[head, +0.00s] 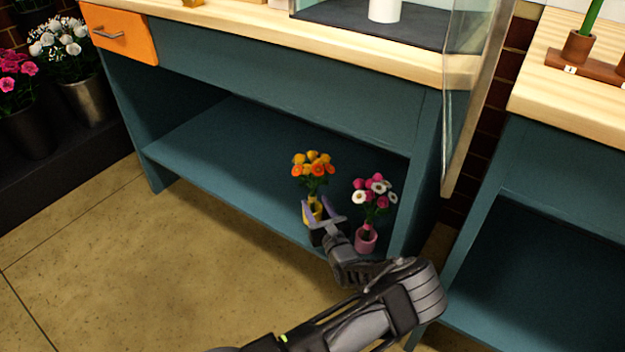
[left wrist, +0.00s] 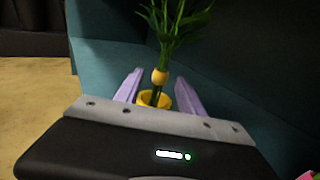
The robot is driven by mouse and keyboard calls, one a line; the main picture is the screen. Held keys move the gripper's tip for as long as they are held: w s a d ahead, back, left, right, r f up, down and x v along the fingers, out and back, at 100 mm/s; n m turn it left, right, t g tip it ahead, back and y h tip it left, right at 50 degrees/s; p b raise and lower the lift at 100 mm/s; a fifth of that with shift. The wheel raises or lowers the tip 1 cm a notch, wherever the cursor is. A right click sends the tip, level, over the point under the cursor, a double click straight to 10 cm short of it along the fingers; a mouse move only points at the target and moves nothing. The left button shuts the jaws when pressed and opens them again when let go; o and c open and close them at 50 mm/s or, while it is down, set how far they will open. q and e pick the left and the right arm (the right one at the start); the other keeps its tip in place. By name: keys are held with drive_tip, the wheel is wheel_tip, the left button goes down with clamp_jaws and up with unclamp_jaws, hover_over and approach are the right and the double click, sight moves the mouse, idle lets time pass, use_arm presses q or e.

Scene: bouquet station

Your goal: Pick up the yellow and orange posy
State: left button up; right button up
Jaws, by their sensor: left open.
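The yellow and orange posy (head: 314,167) stands upright in a small yellow pot (head: 313,211) on the lower shelf (head: 215,165) of the teal bench. My left gripper (head: 322,214) is open at the pot, its purple fingers pointing toward the posy. In the left wrist view the open fingers (left wrist: 157,92) lie on either side of the green stems (left wrist: 168,42), the yellow tie (left wrist: 159,76) and the yellow pot (left wrist: 160,98). The flower heads are out of that view. Whether the fingers touch anything cannot be told. My right gripper is not in view.
A pink and white posy (head: 373,193) in a pink pot (head: 366,239) stands just right of my left gripper. The bench top (head: 300,37) overhangs the shelf, and a side panel (head: 424,165) closes its right end. The shelf's left part is empty.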

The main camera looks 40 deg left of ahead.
sight(314, 200)
use_arm(q)
drive_tip(key=x, duration=0.1)
drive_tip(key=b+x, duration=0.1)
drive_tip(key=x, duration=0.1)
drive_tip(key=shift+w+a+f, duration=0.15)
drive_tip(key=shift+a+f, duration=0.05)
drive_tip(key=shift+w+a, duration=0.1)
drive_tip(key=shift+r, duration=0.1)
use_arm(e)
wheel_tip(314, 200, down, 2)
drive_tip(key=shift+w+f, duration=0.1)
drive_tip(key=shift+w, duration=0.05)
use_arm(q)
drive_tip(key=shift+c, duration=0.3)
clamp_jaws()
